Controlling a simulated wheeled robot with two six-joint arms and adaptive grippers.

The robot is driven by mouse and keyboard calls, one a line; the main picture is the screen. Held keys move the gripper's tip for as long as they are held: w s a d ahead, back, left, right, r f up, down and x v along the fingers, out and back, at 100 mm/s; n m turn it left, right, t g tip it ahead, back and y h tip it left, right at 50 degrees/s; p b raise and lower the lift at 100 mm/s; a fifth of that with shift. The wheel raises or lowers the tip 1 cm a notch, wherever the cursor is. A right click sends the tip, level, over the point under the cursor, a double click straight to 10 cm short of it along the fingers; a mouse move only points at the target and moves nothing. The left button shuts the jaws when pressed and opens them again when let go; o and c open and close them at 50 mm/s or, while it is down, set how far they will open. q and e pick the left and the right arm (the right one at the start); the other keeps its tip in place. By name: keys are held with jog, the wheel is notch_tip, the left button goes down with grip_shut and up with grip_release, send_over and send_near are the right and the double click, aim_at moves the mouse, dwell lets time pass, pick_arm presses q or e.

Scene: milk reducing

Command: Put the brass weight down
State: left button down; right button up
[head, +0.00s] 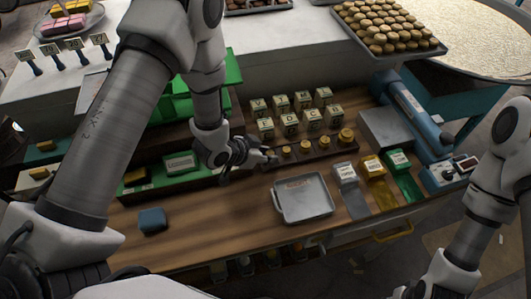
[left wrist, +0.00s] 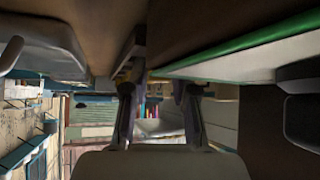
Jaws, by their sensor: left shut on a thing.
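My left gripper (head: 264,158) is at the left end of a dark weight rack (head: 318,154) on the wooden counter. It is shut on the brass weight, which is mostly hidden by the fingers at this size. I cannot tell whether that weight touches the rack. Several other brass weights (head: 346,135) stand upright in a row in the rack, to the right of the gripper. In the left wrist view the two fingers (left wrist: 159,105) point away from the camera. My right arm shows at the right edge, but its gripper is out of the frame.
Lettered cream blocks (head: 290,118) stand behind the rack. A metal tray (head: 303,199) lies in front of it. A blue block (head: 152,220) sits front left.

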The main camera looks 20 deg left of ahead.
pick_arm(q)
jog(key=c, duration=1.2)
grip_release()
jog(key=shift+w+a+f, duration=0.1)
jog(key=shift+w+a, duration=0.05)
jog(key=shift+a, duration=0.15)
jog(key=shift+s+r, duration=0.25)
jog(key=shift+s, duration=0.05)
jog(key=shift+s+r, duration=0.2)
jog(key=shift+r, duration=0.05)
jog(key=b+v, duration=0.2)
jog(key=v, duration=0.9)
pick_arm(e)
jog(key=shift+a+f, duration=0.2)
jog(key=shift+f, duration=0.95)
